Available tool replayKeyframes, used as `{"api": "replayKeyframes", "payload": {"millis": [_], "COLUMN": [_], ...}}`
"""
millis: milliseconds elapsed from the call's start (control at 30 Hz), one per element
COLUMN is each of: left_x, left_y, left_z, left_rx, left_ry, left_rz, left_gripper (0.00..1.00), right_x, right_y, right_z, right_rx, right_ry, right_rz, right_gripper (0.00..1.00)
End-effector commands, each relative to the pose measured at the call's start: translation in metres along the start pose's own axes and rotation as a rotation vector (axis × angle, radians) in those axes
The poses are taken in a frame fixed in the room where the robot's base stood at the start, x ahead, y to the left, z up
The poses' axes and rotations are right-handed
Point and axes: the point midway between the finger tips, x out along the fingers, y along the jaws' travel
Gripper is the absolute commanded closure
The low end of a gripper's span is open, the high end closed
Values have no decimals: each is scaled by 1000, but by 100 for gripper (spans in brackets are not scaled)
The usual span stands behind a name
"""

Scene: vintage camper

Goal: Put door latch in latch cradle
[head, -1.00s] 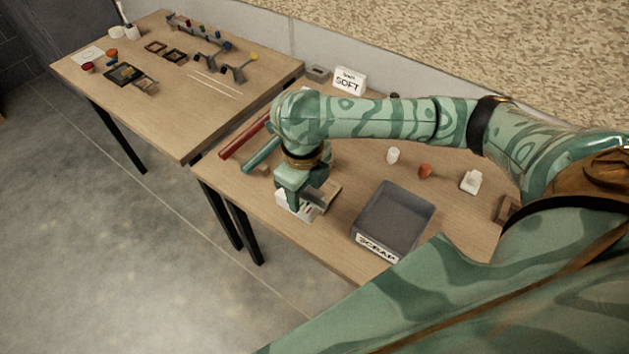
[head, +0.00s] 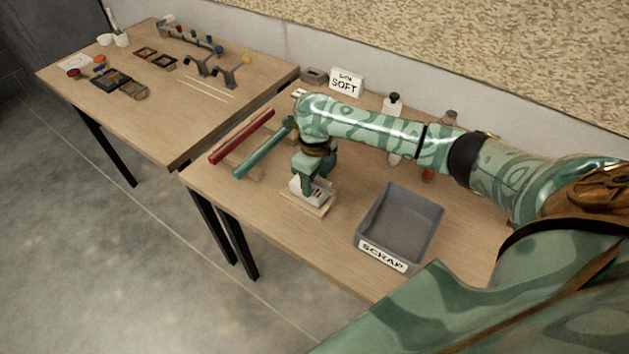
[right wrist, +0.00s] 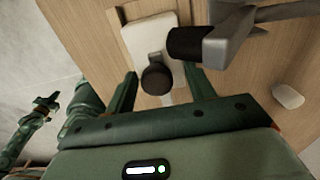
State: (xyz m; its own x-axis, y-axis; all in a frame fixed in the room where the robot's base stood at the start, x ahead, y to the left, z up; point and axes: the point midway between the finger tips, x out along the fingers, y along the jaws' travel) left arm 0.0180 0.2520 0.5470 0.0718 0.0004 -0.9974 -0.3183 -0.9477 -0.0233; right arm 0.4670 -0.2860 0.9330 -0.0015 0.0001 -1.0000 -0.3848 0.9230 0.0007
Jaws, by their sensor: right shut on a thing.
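The door latch (head: 308,191) appears to be the pale plate at my right gripper in the head view. In the right wrist view, a white plate (right wrist: 148,38) with a dark round knob (right wrist: 155,79) lies between the fingers. My right gripper (head: 312,183) is shut on the latch and points down. Under the latch is a light wooden base (head: 300,207), apparently the latch cradle; I cannot tell whether the latch is fully seated. The fingers partly hide it.
A grey SCRAP bin (head: 366,254) stands right of the cradle. A red roll (head: 240,137) and a teal roll (head: 262,155) lie to the left. A SOFT sign (head: 345,82) stands behind. In the right wrist view, a dark cylinder (right wrist: 187,43) on a grey piece is close by.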

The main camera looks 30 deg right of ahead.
Motion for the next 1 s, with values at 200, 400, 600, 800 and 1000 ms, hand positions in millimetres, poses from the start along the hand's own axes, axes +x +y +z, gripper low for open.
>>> {"api": "replayKeyframes", "payload": {"millis": [200, 400, 600, 800, 1000], "left_x": [2, 3, 3, 2, -14], "left_y": [0, 0, 0, 0, -1], "left_z": [1, 1, 1, 1, -3], "left_rx": [-1, -1, -1, -1, -1], "left_ry": [-1, -2, -2, -2, 5], "left_rz": [0, 0, 0, 0, -2], "left_gripper": [100, 100, 100, 100, 100], "right_x": [4, 8, 8, 4, -33], "right_y": [-1, -1, -1, -1, -2], "right_z": [1, 0, 0, 0, 1], "right_rx": [2, 2, 2, 1, 1], "right_ry": [-4, -1, -2, -3, -7], "right_rz": [-2, -2, -2, -2, -4], "right_gripper": [79, 43, 24, 24, 24]}}
